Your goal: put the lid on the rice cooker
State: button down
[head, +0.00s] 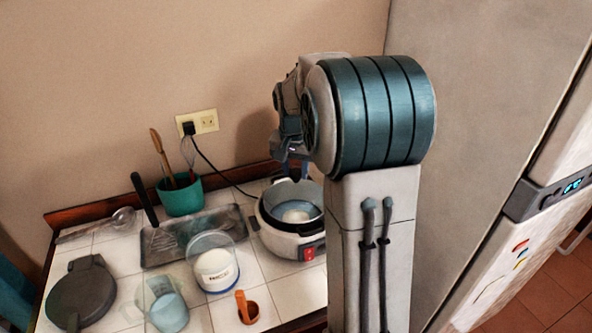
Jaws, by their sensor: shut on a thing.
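The rice cooker (268,232) stands on the white tiled counter, light-coloured with a red switch on its front. It is uncovered, and something white shows inside its grey-blue bowl. My gripper (293,170) is above the cooker's back rim, pointing down and partly hidden by my arm. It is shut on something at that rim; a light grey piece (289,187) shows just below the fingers. I cannot tell whether that piece is the lid or part of the cooker. A dark round object with a tab (80,295) lies at the left front, apart from the cooker.
A clear tub (214,270) with white contents, a measuring jug (168,306) and an orange scoop (247,307) stand in front. A grey tray (185,241) and a teal utensil pot (181,196) are behind. A cord runs from the wall outlet (205,121). The fridge is right.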

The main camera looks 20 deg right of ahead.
aim_at(296, 181)
jog(key=shift+w+f, duration=0.1)
jog(key=shift+f, duration=0.5)
jog(key=shift+f, duration=0.1)
jog(key=shift+f+b, duration=0.45)
jog(key=shift+f, duration=0.1)
jog(key=c, duration=1)
grip_release()
